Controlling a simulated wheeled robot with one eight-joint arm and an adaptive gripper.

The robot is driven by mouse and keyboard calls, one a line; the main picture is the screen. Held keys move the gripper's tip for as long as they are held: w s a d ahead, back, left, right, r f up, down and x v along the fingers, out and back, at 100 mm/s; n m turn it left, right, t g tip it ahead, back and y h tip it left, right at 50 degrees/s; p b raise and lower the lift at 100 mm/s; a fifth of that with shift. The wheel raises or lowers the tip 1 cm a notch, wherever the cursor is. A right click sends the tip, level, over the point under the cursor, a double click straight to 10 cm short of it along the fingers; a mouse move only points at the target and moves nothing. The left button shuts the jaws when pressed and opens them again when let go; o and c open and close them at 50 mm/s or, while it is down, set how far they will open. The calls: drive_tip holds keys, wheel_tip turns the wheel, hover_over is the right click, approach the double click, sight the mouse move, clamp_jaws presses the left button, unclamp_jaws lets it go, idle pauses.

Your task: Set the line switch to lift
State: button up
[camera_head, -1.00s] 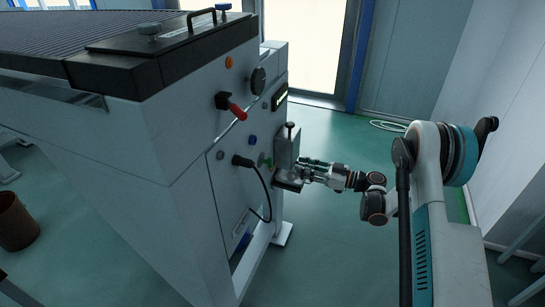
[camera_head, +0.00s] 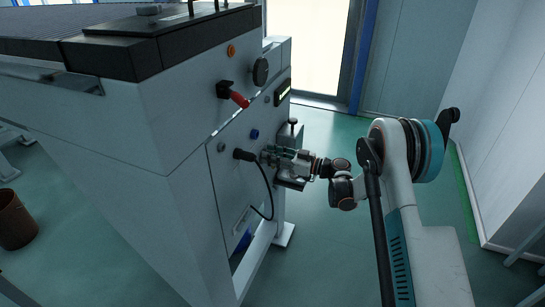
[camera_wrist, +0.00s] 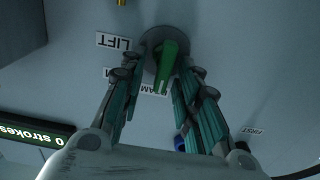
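The line switch is a green handle (camera_wrist: 166,65) on a round grey base, set in the pale panel (camera_head: 190,140). In the wrist view its long axis runs nearly up and down, with its lower end at a partly hidden label (camera_wrist: 154,90). The LIFT label (camera_wrist: 114,42) appears inverted, to the left of the base. My gripper (camera_wrist: 167,60) is open, with one finger on each side of the handle; I cannot tell whether either touches it. In the head view my gripper (camera_head: 268,154) is at the panel and hides the switch.
A red-handled lever (camera_head: 238,99) projects above and left of my gripper. A black plug with a cable (camera_head: 245,155) sits just left of it. A grey box (camera_head: 291,150) with a small knob is close by on the right. Open floor lies right of the machine.

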clamp_jaws()
drive_tip(key=shift+m, duration=0.3)
drive_tip(key=m, duration=0.5)
drive_tip(key=w+f+m, duration=0.1)
drive_tip(key=m, duration=0.5)
drive_tip(key=f+m, duration=0.1)
drive_tip(key=m, duration=0.5)
drive_tip(key=shift+w+d, duration=0.4)
drive_tip(key=shift+m, duration=0.3)
